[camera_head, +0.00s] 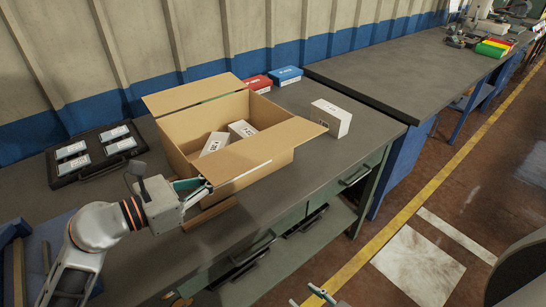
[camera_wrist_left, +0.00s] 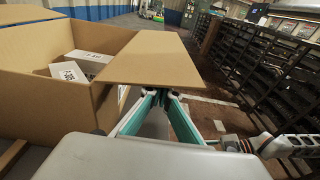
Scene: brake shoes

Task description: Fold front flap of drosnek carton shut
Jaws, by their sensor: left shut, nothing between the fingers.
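The brown carton (camera_head: 240,182) stands open on the grey bench in the head view, with two white boxes (camera_head: 215,143) visible inside. Its front flap (camera_head: 265,148) sticks outward from the top of the near wall, roughly level. It also shows in the left wrist view (camera_wrist_left: 152,60). The back flap (camera_head: 195,94) is folded outward too. My left gripper (camera_head: 204,184) is shut and empty at the near left end of the front flap; its fingertips (camera_wrist_left: 160,92) sit close to the flap's edge, contact unclear. My right gripper (camera_head: 318,294) shows only partly at the bottom, its jaws unclear.
A white box (camera_head: 331,118) stands right of the carton. Red (camera_head: 258,83) and blue (camera_head: 286,75) boxes lie behind it. A dark tray (camera_head: 64,178) with several white packs lies to the left. The bench's front edge runs close in front of the carton.

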